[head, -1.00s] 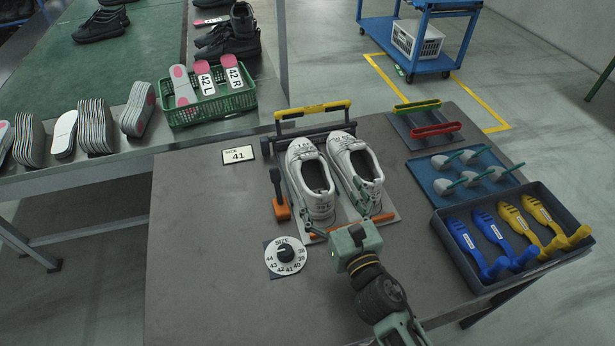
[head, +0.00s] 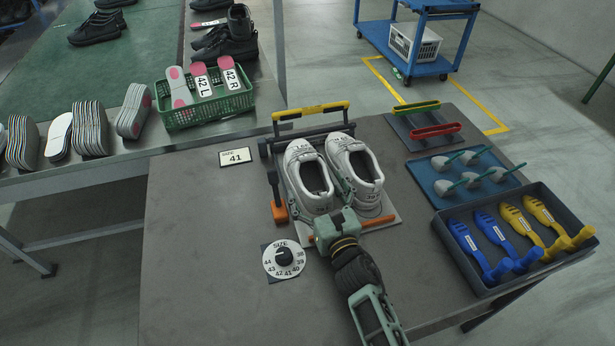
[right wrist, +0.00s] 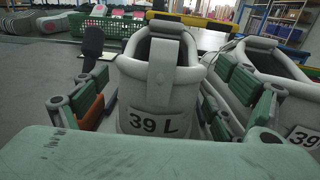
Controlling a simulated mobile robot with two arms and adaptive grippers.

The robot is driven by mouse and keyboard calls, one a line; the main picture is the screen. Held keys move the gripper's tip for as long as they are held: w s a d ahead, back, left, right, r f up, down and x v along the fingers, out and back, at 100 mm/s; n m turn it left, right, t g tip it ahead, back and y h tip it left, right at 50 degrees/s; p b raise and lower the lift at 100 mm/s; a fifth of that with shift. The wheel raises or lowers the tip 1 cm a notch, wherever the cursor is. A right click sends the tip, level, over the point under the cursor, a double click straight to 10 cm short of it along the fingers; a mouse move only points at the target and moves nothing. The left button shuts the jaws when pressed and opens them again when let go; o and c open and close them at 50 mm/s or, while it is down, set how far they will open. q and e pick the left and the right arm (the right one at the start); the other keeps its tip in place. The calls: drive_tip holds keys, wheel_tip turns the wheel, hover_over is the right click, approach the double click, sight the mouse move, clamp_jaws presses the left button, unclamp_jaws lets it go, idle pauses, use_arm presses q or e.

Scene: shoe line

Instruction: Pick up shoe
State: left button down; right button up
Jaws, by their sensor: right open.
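Two white shoes stand side by side on a small plate fixture (head: 385,220) on the grey table. The left shoe (head: 305,170) shows its heel marked "39 L" in the right wrist view (right wrist: 158,88). The right shoe (head: 357,165) is beside it; its heel label in the right wrist view (right wrist: 292,95) begins with 39 and is cut off. My right gripper (head: 326,203) is open at the heel of the left shoe. In the right wrist view its green-padded fingers stand on either side of that heel, one in the space between the shoes. Contact cannot be told. My left gripper is not in view.
A "41" card (head: 235,157) lies farther left. A dark tray (head: 447,238) of blue and yellow shoe forms stands right. A fixture bar (head: 311,112) rises behind the shoes.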

drive_tip(key=c, duration=1.5)
drive_tip(key=shift+r, duration=0.1)
